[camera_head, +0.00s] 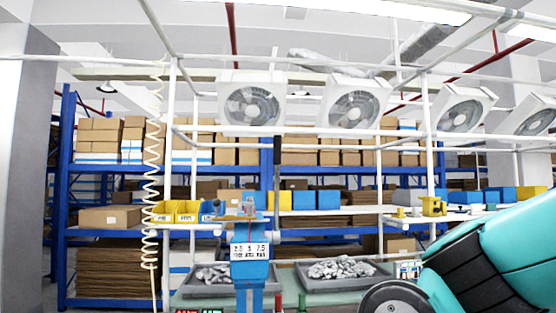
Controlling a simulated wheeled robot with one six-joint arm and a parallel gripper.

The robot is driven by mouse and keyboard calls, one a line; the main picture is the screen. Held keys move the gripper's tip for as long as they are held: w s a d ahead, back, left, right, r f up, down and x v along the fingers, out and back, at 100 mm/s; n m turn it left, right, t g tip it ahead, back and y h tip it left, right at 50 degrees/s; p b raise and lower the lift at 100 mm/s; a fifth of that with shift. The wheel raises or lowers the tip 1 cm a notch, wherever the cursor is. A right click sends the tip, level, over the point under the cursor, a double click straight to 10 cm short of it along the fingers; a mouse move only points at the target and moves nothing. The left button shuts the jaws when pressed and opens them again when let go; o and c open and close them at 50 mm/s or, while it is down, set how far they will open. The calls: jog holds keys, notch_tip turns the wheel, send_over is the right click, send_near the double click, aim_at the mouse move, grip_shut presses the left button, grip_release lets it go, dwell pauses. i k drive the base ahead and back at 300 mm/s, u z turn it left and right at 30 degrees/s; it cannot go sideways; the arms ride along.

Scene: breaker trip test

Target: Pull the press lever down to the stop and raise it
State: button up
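A blue press (250,272) stands in the lower middle of the view, with a white number label (250,251) on its front. A thin upright lever (277,205) with a dark grip (277,151) at its top rises just right of the press head; it appears to be the press lever, standing raised. My teal arm fills the lower right corner, well right of the press. My gripper is outside the view, so its opening and any contact cannot be seen.
A green bench (330,299) holds two grey trays of metal parts, one (345,272) right of the press. Yellow bins (187,212) and a coiled hose (154,180) are at left. White frame posts and fans surround the station; blue shelves (65,200) with boxes stand behind.

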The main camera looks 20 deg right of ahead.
aim_at(277, 138)
jog(key=z, duration=0.05)
jog(key=k, duration=0.4)
jog(key=u, duration=0.6)
jog(key=i, duration=0.75)
jog(key=z, duration=0.55)
jog(key=i, duration=0.55)
jog(key=z, duration=0.5)
